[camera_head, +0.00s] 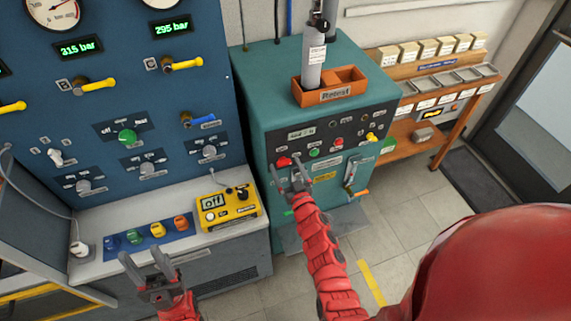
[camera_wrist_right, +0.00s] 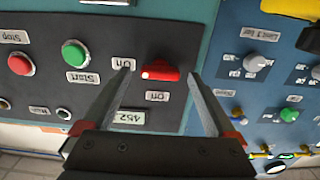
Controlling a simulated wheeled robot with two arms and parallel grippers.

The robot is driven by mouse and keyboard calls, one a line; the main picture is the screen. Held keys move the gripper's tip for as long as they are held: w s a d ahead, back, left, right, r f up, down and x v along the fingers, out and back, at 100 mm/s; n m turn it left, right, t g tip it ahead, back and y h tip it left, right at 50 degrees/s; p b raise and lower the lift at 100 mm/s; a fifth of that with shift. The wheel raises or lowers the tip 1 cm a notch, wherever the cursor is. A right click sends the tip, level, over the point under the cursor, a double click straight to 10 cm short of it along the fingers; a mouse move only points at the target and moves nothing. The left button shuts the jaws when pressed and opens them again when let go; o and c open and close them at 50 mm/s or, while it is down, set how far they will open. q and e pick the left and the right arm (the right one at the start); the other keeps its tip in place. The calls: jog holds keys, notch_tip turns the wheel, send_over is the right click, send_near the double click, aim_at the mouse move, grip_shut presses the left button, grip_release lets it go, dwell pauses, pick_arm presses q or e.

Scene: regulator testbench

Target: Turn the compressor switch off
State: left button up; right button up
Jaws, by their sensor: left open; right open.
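The compressor switch (camera_head: 283,162) is a red rotary knob on the dark front panel of the teal cabinet (camera_head: 262,100). In the right wrist view, which shows the panel upside down, the red knob (camera_wrist_right: 162,70) lies horizontally, its pale-marked end toward the "On" label (camera_wrist_right: 123,63). The "Off" label (camera_wrist_right: 157,96) sits on the side nearer the gripper. My right gripper (camera_head: 289,172) is open in front of the switch, with one finger on each side of the knob in the wrist view; contact cannot be told. My left gripper (camera_head: 148,268) is open and empty near the bench front.
A green start button (camera_wrist_right: 75,53) and a red stop button (camera_wrist_right: 21,64) are beside the switch. A blue panel (camera_head: 100,110) with valves stands left, above a bench with a yellow meter (camera_head: 228,207). An orange bin (camera_head: 330,87) sits on the cabinet. Floor (camera_head: 410,205) is free at right.

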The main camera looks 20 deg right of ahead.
jog(key=shift+w+r, duration=0.1)
jog(key=shift+w, duration=0.4)
jog(key=c, duration=1.4)
jog(key=shift+o, duration=0.2)
